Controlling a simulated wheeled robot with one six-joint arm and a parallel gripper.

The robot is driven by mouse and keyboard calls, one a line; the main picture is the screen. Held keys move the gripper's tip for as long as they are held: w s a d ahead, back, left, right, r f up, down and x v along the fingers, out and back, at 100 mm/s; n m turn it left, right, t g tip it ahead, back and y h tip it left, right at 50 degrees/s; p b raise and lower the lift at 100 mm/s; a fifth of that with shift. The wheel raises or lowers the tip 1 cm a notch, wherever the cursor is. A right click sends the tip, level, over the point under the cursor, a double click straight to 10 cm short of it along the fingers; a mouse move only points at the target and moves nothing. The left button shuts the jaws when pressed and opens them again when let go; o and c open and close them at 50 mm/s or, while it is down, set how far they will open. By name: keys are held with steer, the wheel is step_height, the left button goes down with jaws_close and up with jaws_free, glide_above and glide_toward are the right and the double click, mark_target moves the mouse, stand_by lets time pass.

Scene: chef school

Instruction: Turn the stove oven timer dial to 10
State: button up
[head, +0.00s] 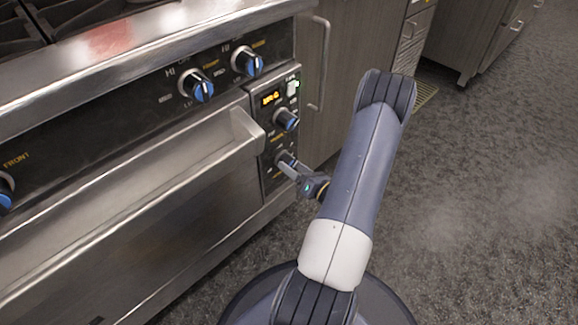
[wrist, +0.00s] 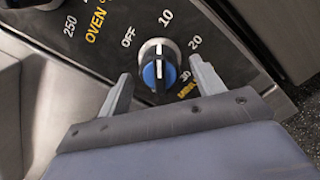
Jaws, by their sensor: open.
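The oven timer dial (wrist: 159,72) is a round knob with a blue face and a white pointer line, below the printed OFF and 10 marks. Its line points roughly straight up, between OFF and 10; I cannot tell the exact setting. The numbers 20 and 30 lie to its right. My gripper (wrist: 161,82) is open, with one finger on each side of the dial; I cannot tell if either finger touches it. In the head view my gripper (head: 292,166) is at the lowest knob of the narrow control panel (head: 266,152), mostly covering it.
The oven temperature knob (head: 286,119) sits just above the timer, below a lit display (head: 271,98). The oven door handle (head: 240,135) juts out to the left of the panel. A wooden cabinet (head: 325,70) stands to the right. Open floor (head: 470,200) lies right of my arm.

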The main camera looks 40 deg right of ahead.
steer(key=shift+w, duration=1.2)
steer(key=c, duration=1)
steer(key=shift+o, duration=0.2)
steer(key=shift+a+r+m+p, duration=0.1)
steer(key=shift+m+p, duration=0.2)
steer(key=shift+m, duration=0.5)
steer(key=o, duration=1)
steer(key=shift+c, duration=0.2)
